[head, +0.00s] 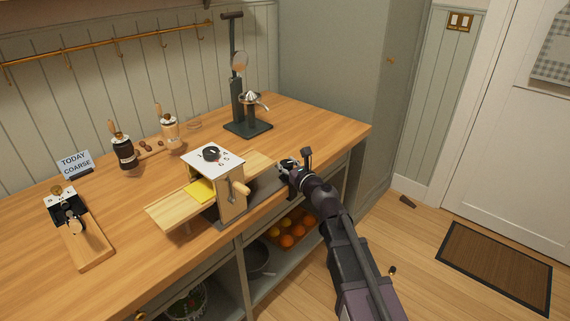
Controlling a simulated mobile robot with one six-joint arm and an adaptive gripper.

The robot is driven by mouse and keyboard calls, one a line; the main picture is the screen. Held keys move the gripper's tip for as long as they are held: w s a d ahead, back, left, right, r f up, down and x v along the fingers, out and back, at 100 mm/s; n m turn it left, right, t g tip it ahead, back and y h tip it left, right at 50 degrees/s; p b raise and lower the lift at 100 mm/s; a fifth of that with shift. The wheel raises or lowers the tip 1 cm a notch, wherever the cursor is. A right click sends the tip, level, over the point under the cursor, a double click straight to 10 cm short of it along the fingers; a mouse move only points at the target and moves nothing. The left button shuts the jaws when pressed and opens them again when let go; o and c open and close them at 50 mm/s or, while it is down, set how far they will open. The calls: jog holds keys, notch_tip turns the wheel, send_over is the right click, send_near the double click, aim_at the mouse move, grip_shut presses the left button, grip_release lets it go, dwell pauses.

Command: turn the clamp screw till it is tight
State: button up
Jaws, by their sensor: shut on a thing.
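A box-shaped machine (229,204) with a white top, a black dial (211,154) and a wooden crank knob (240,188) stands near the counter's front edge. A yellow sheet (201,191) lies at its left side, by a pale wooden board (168,211). My gripper (285,170) is at the counter's front edge, right of the machine, with my arm coming from the lower right. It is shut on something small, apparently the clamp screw. The screw itself is hidden by the gripper, so its turn and tightness cannot be seen.
A dark juicer press (247,128) stands at the back right. Two jar grinders (122,152), a sign (76,164) and a wooden-based device (88,246) stand left. Below the counter (325,140) are shelves with a crate of oranges (288,240). The counter's right end is clear.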

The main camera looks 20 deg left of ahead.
jog(key=m+t+h, duration=0.5)
jog(key=h, duration=0.1)
jog(key=shift+a+m+h, duration=0.1)
jog(key=shift+m+h, duration=0.2)
jog(key=shift+h, duration=0.1)
jog(key=shift+w+m+t+h, duration=0.1)
jog(key=shift+m+t+h, duration=0.35)
jog(key=shift+m+h, duration=0.65)
jog(key=shift+m+t+h, duration=0.45)
jog(key=shift+m+h, duration=0.15)
jog(key=shift+h, duration=1.2)
jog(key=o, duration=1.2)
jog(key=shift+c, duration=0.2)
jog(key=shift+d, duration=0.2)
jog(key=s+d, duration=0.1)
jog(key=s, duration=1.1)
